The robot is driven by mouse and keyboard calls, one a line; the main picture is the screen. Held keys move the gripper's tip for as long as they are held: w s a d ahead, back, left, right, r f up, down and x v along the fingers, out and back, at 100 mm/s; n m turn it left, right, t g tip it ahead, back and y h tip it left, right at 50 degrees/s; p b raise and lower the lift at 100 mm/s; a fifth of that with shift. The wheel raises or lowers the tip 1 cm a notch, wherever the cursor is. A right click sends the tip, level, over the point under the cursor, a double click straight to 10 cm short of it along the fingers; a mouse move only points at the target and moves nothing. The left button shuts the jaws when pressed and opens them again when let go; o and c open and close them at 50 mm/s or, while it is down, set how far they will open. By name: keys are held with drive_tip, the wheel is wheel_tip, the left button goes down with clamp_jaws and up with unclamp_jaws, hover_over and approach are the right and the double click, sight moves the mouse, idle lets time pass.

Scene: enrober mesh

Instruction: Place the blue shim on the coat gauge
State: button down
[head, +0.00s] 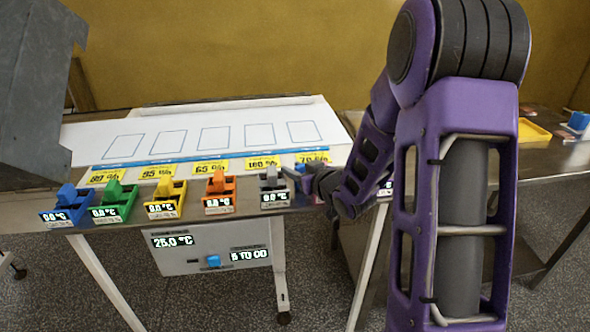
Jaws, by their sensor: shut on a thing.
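My gripper (300,181) is low over the front edge of the table, just right of the grey device (275,189). It is shut. A small blue piece (300,167) shows at its fingers and looks like the blue shim; most of it is hidden by the gripper. I cannot tell which thing is the coat gauge. A row of small devices with displays stands along the front edge: blue (68,207), green (114,203), yellow (166,200), orange (219,194) and the grey one.
Yellow percentage labels (210,168) and a white board (200,117) with outlined rectangles lie behind the devices. A control panel (208,247) hangs below the table edge. A yellow tray (533,131) and a blue object (579,120) are on the right table. My arm hides the middle right.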

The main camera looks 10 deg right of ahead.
drive_tip(key=c, duration=0.8)
unclamp_jaws()
drive_tip(key=shift+f, duration=0.1)
